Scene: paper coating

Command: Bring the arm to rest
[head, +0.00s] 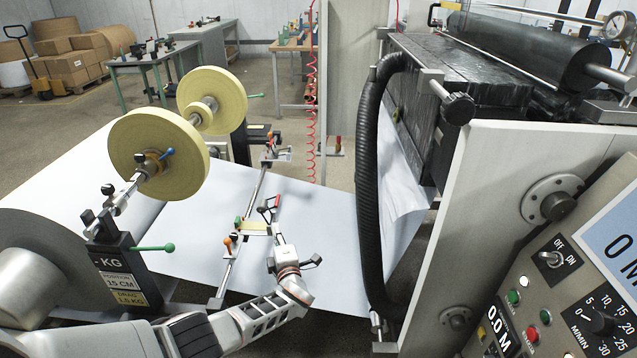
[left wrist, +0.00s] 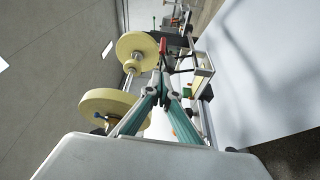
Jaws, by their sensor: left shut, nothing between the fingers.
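My left arm comes in from the lower left of the head view, and its left gripper (head: 270,210) is above the white paper web (head: 325,225). The gripper is shut and empty. In the left wrist view its two fingers (left wrist: 163,75) converge to a point. A small red piece (head: 278,207) shows close to the fingertips; I cannot tell whether they touch. The gripper is beside a metal cross rail (head: 257,190) with a pale yellow block (head: 254,228). My right gripper is not in view.
Two yellow rolls (head: 157,155) sit on a shaft left of the gripper. A large grey roll (head: 45,245) is at the lower left. The coating machine (head: 500,200), its black hose (head: 367,190) and control panel (head: 560,300) stand to the right. Tables and boxes are farther back.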

